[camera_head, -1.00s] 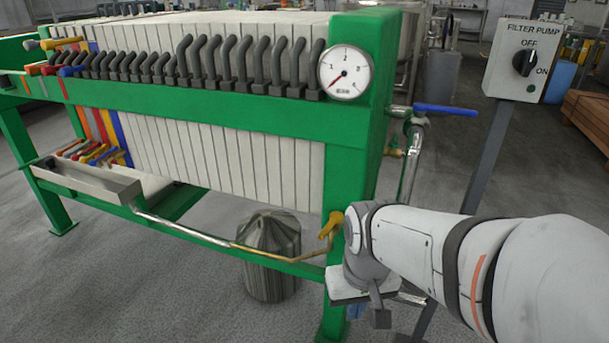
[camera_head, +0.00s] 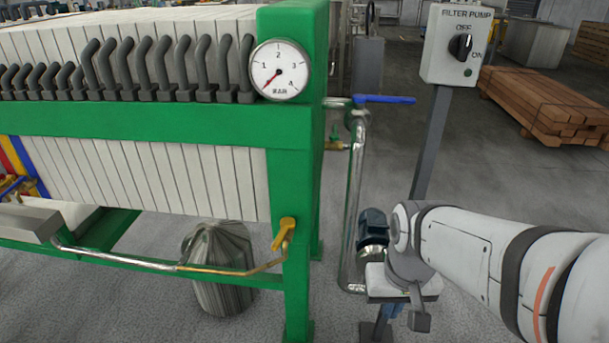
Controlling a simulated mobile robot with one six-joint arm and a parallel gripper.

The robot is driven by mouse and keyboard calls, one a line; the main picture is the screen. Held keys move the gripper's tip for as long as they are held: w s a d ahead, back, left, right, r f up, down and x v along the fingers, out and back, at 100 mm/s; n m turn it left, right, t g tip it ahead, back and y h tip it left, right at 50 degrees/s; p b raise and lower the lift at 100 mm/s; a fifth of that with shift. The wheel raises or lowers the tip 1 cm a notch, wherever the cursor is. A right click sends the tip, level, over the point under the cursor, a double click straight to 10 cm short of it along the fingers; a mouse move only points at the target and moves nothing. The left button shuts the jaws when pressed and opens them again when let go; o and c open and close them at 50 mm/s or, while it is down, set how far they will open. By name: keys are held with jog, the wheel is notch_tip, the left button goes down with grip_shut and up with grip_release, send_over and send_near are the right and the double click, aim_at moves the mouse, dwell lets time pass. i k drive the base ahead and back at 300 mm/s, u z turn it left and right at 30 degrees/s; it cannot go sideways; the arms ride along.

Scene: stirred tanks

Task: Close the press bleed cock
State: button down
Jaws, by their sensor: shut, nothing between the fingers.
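The cock with a yellow lever (camera_head: 285,232) sits on the green front leg of the filter press, at the end of a thin brass line. Its lever stands slanted, upper end to the right. I cannot tell from its angle whether it is open. No plain label names it as the bleed cock. My gripper (camera_head: 420,318) hangs at the arm's end, to the right of the yellow lever and lower, well apart from it. It is shut and holds nothing. Its fingers are small and partly hidden by the wrist.
A pressure gauge (camera_head: 280,70) sits on the press frame (camera_head: 150,122). A blue-handled valve (camera_head: 385,99) tops a steel pipe (camera_head: 354,190) beside a dark motor (camera_head: 373,230). The pump switch box (camera_head: 457,45) stands behind. A metal bin (camera_head: 218,275) stands under the press.

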aim_at(280, 236)
jog(key=z, duration=0.1)
jog(key=k, duration=1.2)
jog(key=u, duration=0.4)
jog(key=i, duration=1)
jog(key=u, duration=0.05)
